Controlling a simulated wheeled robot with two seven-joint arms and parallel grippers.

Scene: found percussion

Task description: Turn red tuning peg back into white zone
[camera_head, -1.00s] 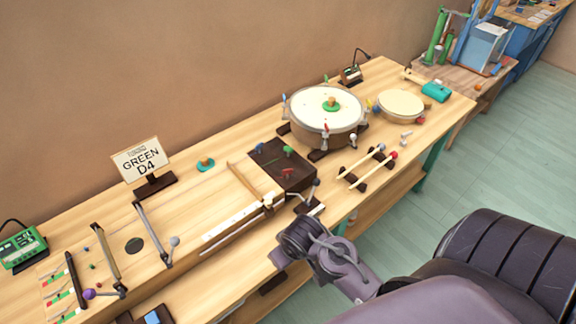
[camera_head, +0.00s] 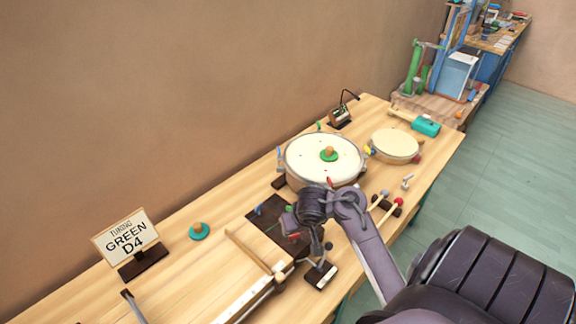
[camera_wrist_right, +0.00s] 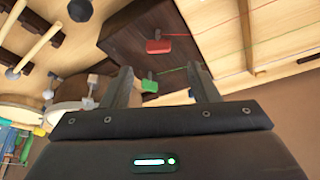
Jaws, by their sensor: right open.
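The dark tuning block (camera_head: 264,215) lies on the bench, partly behind my right arm. In the right wrist view the red tuning peg (camera_wrist_right: 158,46) stands out from the dark block (camera_wrist_right: 150,22), with a thin red string running from it. The green peg (camera_wrist_right: 149,86) is below it in that view, between my fingers. My right gripper (camera_wrist_right: 162,82) is open and empty, its fingertips near the pegs and apart from the red one. In the head view the red peg (camera_head: 294,236) is a small patch beside my wrist. I cannot make out the white zone. My left gripper is out of view.
A sign (camera_head: 125,237) reading "TUNING GREEN D4" stands at the left. A large drum (camera_head: 320,158) is just behind the block, with a smaller drum (camera_head: 395,146) and a teal mallet (camera_head: 425,126) farther right. A wooden string board (camera_head: 255,250) lies in front.

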